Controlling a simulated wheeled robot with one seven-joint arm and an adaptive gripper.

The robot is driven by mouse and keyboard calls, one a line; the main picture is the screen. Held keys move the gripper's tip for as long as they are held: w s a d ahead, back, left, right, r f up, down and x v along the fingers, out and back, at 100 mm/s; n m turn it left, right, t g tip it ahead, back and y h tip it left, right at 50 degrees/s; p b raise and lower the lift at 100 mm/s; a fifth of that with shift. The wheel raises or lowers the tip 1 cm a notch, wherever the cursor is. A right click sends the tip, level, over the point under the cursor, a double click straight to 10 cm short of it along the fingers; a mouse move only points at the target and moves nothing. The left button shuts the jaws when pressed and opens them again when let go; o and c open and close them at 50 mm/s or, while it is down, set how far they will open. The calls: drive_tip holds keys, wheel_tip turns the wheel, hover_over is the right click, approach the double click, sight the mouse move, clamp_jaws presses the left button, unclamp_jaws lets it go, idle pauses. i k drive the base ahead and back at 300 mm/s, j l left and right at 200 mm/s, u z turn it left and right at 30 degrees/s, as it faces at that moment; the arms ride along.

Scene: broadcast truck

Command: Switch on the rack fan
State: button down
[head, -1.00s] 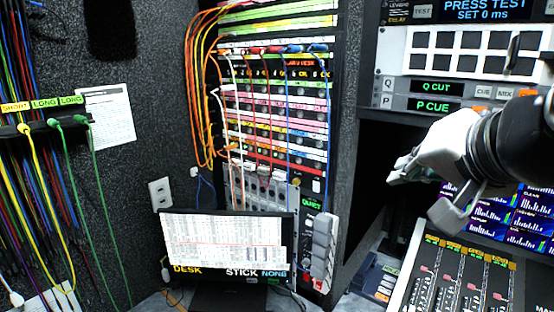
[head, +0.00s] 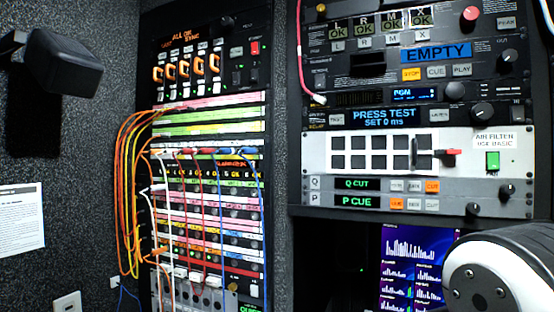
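No label that I can read as a rack fan shows. In the left rack's top panel, a small red rocker switch (head: 254,47) sits right of a row of orange-handled toggles (head: 186,67) under "ALL OK SYNC" lettering. In the right rack, a lit green switch (head: 493,161) sits on a white panel under a label that seems to read "AIR FILTER". Left of it is a red lever or plug (head: 449,153). I cannot tell which control is the fan's. My arm shows only as a white and black link at the lower right; my gripper is out of view.
Orange, white, red and blue patch cables (head: 128,190) hang in front of the left rack. A dark lamp or speaker (head: 64,65) juts from the left wall. A lit screen (head: 417,265) stands below the right rack, partly behind my arm.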

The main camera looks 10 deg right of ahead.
sight(493, 158)
drive_tip(key=z, duration=1.1)
